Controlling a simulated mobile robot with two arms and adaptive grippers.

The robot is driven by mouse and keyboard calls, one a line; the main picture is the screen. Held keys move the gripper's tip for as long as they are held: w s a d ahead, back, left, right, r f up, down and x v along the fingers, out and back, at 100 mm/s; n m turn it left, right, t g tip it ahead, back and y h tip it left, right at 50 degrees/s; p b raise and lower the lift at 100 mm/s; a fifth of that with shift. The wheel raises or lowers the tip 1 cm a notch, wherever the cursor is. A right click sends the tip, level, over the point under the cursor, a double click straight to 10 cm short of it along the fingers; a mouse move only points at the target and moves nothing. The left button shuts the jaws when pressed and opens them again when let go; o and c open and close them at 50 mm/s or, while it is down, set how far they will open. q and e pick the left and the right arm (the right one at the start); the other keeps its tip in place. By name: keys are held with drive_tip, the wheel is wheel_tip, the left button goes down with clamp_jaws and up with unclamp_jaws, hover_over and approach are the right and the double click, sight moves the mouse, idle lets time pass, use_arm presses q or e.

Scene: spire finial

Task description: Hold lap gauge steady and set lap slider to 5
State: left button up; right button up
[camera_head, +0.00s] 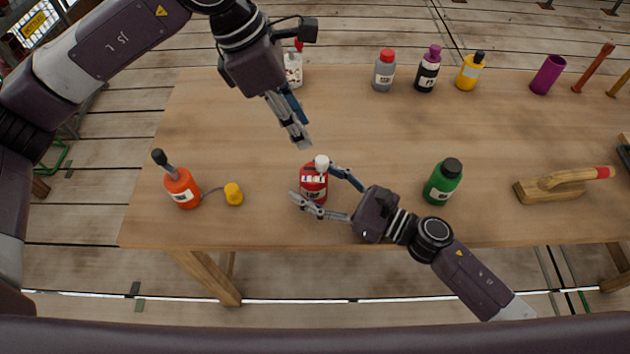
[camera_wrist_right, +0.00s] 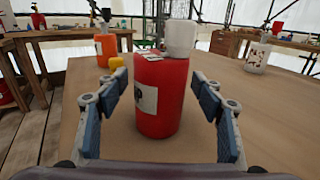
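A red cylinder with a white label and a white part on top (camera_head: 314,186) stands upright near the table's front edge. I take it for the lap gauge, with the white top (camera_head: 321,162) as its slider; no scale reading can be made out. My right gripper (camera_head: 326,188) is open, with one finger on each side of the red cylinder. In the right wrist view, the red cylinder (camera_wrist_right: 163,100) stands between the fingers with gaps on both sides. My left gripper (camera_head: 304,144) points down behind and above the cylinder, empty, its fingers close together and apparently shut.
Grey (camera_head: 384,74), black (camera_head: 427,74) and yellow (camera_head: 469,74) bottles and a purple cup (camera_head: 547,76) line the back. The table's middle is clear.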

sight(322, 164)
drive_tip(key=c, duration=1.2)
use_arm(q)
drive_tip(key=shift+s+d, duration=0.1)
drive_tip(key=c, duration=0.5)
use_arm(e)
drive_tip(key=shift+c, duration=0.3)
use_arm(q)
drive_tip(key=shift+d+n, duration=0.15)
drive_tip(key=shift+n, duration=0.15)
drive_tip(key=shift+c, duration=1.1)
drive_tip(key=d+n, duration=0.1)
drive_tip(key=n, duration=0.1)
drive_tip(key=s+d+n+y, duration=0.1)
drive_tip(key=n, duration=0.2)
drive_tip(key=shift+s+d, duration=0.2)
drive_tip(key=shift+d, duration=0.2)
clamp_jaws()
drive_tip(key=s+d+n+t+y, duration=0.2)
drive_tip(key=s+d+n+y, duration=0.4)
drive_tip(key=n, duration=1.3)
drive_tip(key=w+a+f+h, duration=0.1)
drive_tip(key=w+a+f, duration=0.2)
drive_tip(key=w+f, duration=0.2)
drive_tip(key=x, duration=0.3)
drive_tip(key=shift+d+f, duration=0.25)
drive_tip(key=shift+f, duration=0.15)
